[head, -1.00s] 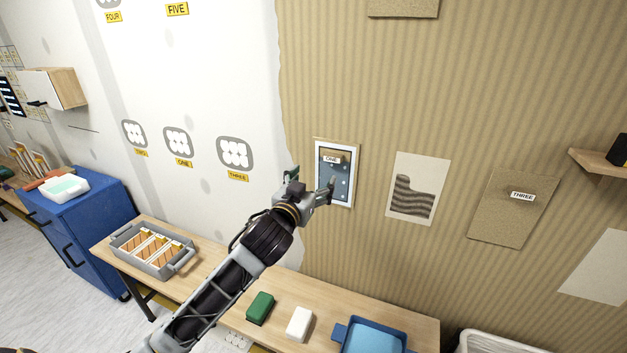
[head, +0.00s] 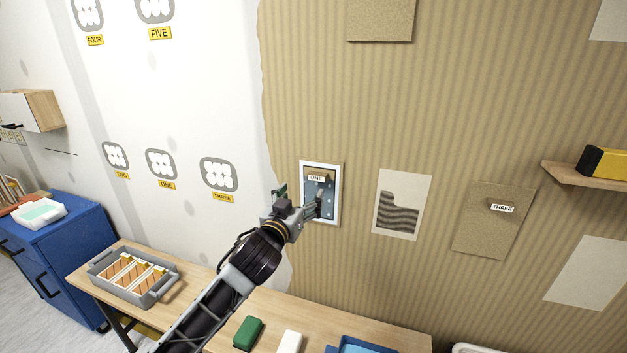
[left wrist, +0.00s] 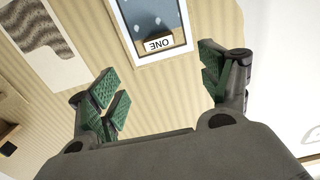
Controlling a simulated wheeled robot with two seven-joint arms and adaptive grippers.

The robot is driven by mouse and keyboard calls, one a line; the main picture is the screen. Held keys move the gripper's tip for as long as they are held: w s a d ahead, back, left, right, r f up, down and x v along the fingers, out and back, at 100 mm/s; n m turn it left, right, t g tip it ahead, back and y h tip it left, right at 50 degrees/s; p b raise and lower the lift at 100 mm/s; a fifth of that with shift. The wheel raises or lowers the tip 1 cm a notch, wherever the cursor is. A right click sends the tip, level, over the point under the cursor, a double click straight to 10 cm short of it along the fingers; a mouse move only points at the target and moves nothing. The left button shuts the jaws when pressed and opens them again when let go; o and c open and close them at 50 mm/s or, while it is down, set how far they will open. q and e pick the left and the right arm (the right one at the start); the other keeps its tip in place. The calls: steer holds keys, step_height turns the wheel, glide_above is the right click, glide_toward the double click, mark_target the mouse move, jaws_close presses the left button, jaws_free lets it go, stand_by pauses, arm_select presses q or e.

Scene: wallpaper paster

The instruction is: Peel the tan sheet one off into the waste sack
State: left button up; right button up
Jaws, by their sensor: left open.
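The label ONE (head: 316,178) sits near the top of a white-framed blue dotted panel (head: 327,213) on the striped wall. A small tan patch (head: 319,171) shows around the label; I cannot tell whether it is the whole tan sheet one. The label also shows upside down in the left wrist view (left wrist: 168,43). My left gripper (head: 311,207) is open and empty. It is in front of the panel's lower left part in the head view, and its fingers hide some of it. A white rim (head: 480,349) at the bottom edge may be the waste sack. My right gripper is not in view.
A textured picture (head: 402,204) and a tan sheet marked THREE (head: 485,230) hang to the right. A wooden shelf (head: 570,174) juts out further right. The bench (head: 215,295) below holds a grey tray (head: 150,291), a green block (head: 248,333) and a white block (head: 289,342).

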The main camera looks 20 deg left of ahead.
mark_target(316, 176)
arm_select(q)
steer(key=shift+w+d+r+p, duration=0.1)
steer(key=shift+w+p, duration=0.3)
steer(key=shift+w, duration=2.1)
steer(key=shift+w+d+p, duration=0.1)
steer(key=shift+w+p, duration=0.25)
steer(key=shift+w, duration=3.4)
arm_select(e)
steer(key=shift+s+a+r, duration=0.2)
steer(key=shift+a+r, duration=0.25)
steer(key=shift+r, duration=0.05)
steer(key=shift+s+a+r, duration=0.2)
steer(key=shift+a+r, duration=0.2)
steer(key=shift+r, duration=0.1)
arm_select(q)
steer(key=c, duration=1.1)
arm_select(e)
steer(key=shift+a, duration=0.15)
